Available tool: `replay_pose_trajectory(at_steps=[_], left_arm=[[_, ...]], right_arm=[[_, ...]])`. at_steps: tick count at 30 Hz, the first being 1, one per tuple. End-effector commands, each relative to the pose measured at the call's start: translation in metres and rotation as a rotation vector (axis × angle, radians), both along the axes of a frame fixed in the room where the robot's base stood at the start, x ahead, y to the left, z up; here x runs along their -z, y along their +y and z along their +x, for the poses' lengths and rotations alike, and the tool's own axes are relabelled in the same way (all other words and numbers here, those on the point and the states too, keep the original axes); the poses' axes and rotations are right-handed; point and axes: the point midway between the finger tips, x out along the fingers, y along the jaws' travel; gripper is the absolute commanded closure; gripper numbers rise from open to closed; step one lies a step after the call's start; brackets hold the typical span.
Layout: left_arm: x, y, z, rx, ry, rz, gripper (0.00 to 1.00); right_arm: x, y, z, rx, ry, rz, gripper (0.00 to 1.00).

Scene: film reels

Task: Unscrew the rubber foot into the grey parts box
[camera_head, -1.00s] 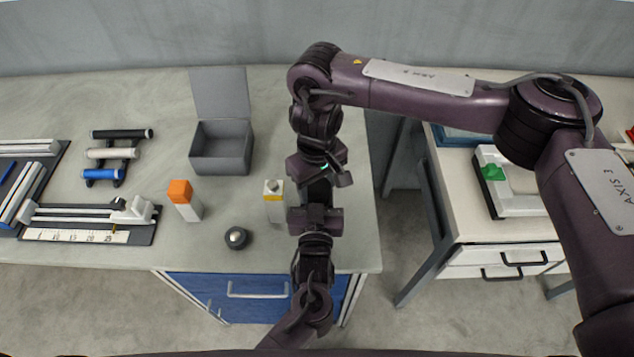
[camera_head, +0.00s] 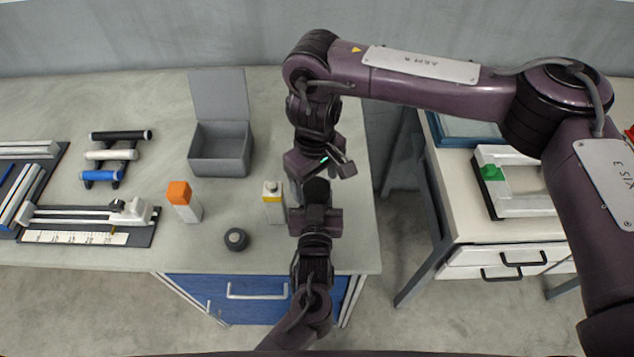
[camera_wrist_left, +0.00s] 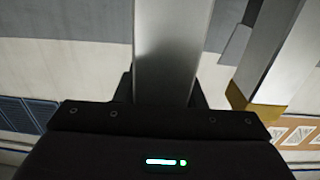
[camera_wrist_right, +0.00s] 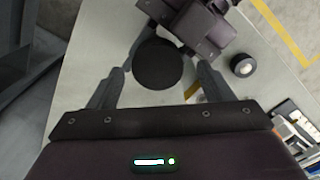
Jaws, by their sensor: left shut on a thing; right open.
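The rubber foot (camera_wrist_right: 158,64) is a dark round disc at the end of the part in my left gripper; in the head view it is a dark cap (camera_head: 316,190). My left gripper (camera_head: 316,212) is shut on a bare metal bar (camera_wrist_left: 172,45), seen in the left wrist view. My right gripper (camera_wrist_right: 161,74) is open, its fingers on either side of the foot with gaps visible. In the head view the right wrist hides part of the meeting point. The grey parts box (camera_head: 220,166) stands open on the bench, its lid raised; its visible inside looks empty.
An orange-topped block (camera_head: 184,201), a white block with a yellow band (camera_head: 273,202) and a small dark round piece (camera_head: 236,239) stand left of my grippers. Coloured rollers (camera_head: 107,156) and a scale rail (camera_head: 85,222) lie further left. A gap separates the benches.

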Motion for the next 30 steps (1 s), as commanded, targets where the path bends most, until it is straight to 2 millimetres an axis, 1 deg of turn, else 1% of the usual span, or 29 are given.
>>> replay_pose_trajectory(at_steps=[1,3,6,7,9,11,15,18,20,22,30], left_arm=[[-0.001,0.0,0.0,-0.001,-0.002,0.0,1.0],[-0.001,0.0,0.0,-0.001,-0.002,0.0,1.0],[-0.001,0.0,0.0,-0.001,-0.002,0.0,1.0],[-0.001,0.0,0.0,-0.001,-0.003,0.0,1.0],[-0.001,0.0,0.0,-0.002,-0.003,0.0,1.0],[-0.001,0.0,0.0,-0.002,-0.003,0.0,1.0],[-0.001,0.0,0.0,-0.002,-0.003,0.0,1.0],[-0.001,0.0,0.0,-0.002,-0.003,0.0,1.0],[-0.001,0.0,0.0,-0.002,-0.003,0.0,1.0],[-0.001,0.0,0.0,-0.002,-0.003,0.0,1.0],[-0.001,0.0,0.0,-0.002,-0.003,0.0,1.0]], right_arm=[[-0.008,-0.001,0.001,-0.001,-0.005,-0.003,0.27],[-0.016,-0.001,0.001,0.001,-0.005,-0.003,0.27],[-0.022,-0.002,0.001,0.003,-0.003,-0.004,0.27],[-0.023,-0.002,0.001,0.004,-0.003,-0.004,0.31],[-0.026,-0.002,0.001,0.02,-0.002,-0.003,0.31],[-0.031,-0.002,0.002,0.059,-0.003,-0.003,0.31],[-0.048,-0.002,0.002,0.195,-0.005,-0.003,0.31],[-0.054,-0.002,0.002,0.269,-0.004,-0.004,0.31],[-0.053,-0.002,0.001,0.294,-0.002,-0.004,0.31],[-0.046,-0.002,0.001,0.304,0.001,-0.004,0.31],[-0.004,-0.001,0.0,0.304,0.004,-0.004,0.31]])
